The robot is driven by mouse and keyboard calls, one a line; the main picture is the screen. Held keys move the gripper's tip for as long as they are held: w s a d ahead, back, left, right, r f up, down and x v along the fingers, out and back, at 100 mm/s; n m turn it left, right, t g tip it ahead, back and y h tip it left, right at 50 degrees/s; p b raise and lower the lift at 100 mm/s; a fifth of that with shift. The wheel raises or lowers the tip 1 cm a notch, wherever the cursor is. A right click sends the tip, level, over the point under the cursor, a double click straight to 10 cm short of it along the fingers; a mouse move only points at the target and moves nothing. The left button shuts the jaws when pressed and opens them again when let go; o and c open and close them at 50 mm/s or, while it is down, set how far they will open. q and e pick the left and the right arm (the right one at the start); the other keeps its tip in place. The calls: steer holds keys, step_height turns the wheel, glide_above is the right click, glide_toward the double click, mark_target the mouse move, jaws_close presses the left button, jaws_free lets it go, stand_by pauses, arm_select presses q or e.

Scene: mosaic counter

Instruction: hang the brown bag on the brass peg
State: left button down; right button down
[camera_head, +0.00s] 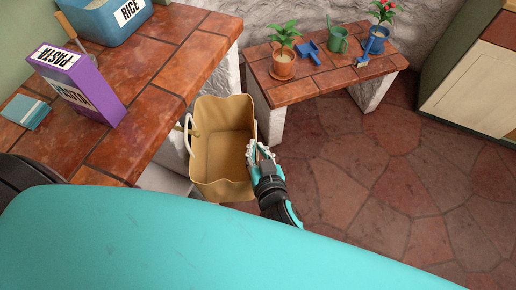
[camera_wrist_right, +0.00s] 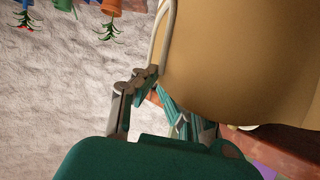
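The brown bag (camera_head: 224,142) is open at the top and hangs beside the end of the tiled counter; its tan side fills the upper right of the right wrist view (camera_wrist_right: 240,60). A pale handle loop (camera_head: 188,136) shows on its left side. My right gripper (camera_head: 259,154) is at the bag's right rim. In the right wrist view its fingertips (camera_wrist_right: 146,80) are closed together on the bag's other pale handle (camera_wrist_right: 168,28). A small brass-coloured piece (camera_head: 195,133) by the left handle may be the peg; whether the handle is around it I cannot tell. My left gripper is out of view.
The tiled counter (camera_head: 165,75) at left holds a purple pasta box (camera_head: 75,82), a blue rice bin (camera_head: 108,22) and a blue-green packet (camera_head: 25,112). A low bench (camera_head: 330,83) with potted plants and garden tools stands behind. Floor at right is clear.

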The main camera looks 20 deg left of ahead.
steer(key=c, duration=1.4)
jaws_free()
steer(key=shift+s, duration=0.1)
steer(key=v, duration=1.2)
